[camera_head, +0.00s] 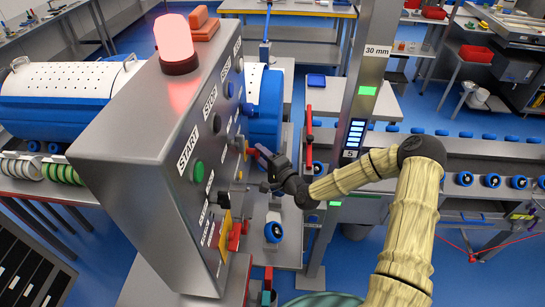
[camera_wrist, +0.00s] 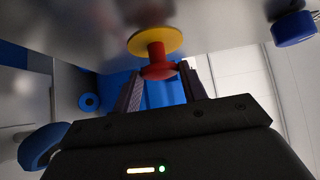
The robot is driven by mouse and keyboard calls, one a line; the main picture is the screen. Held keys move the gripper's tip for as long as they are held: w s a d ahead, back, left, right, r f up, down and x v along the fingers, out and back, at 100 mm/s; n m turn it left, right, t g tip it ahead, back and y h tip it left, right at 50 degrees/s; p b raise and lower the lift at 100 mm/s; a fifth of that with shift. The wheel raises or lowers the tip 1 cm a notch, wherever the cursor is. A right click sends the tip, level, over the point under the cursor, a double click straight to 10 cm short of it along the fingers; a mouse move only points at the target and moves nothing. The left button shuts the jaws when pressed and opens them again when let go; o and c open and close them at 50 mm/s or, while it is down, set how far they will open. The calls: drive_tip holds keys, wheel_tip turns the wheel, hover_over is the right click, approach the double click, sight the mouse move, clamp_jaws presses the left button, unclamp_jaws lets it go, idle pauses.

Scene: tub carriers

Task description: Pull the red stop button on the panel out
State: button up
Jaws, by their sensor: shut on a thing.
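The red stop button (camera_wrist: 158,70) is a red mushroom shape on a short red stem, with a yellow disc (camera_wrist: 155,40) behind it on the panel. My gripper (camera_wrist: 161,80) has one dark finger on each side of the button's head and is shut on it. In the head view my gripper (camera_head: 262,152) reaches the right-hand face of the grey panel (camera_head: 130,135) from the right. The button is small there and partly hidden by the fingers. How far out it stands is hard to tell.
The panel has START and STOP labels, a green button (camera_head: 198,171), a red handle (camera_head: 238,237) low down and a lit red lamp (camera_head: 175,45) on top. A grey post (camera_head: 365,80) stands right of my gripper. A roller conveyor (camera_head: 480,160) runs behind my arm.

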drive_tip(key=shift+f, duration=0.1)
drive_tip(key=o, duration=1.4)
drive_tip(key=shift+d, duration=0.15)
drive_tip(key=shift+w, duration=0.2)
drive_tip(key=b+v, duration=0.4)
drive_tip(key=v, duration=1.3)
drive_tip(key=shift+s+d+b, duration=0.15)
drive_tip(key=shift+d+b, duration=0.1)
drive_tip(key=shift+b, duration=0.15)
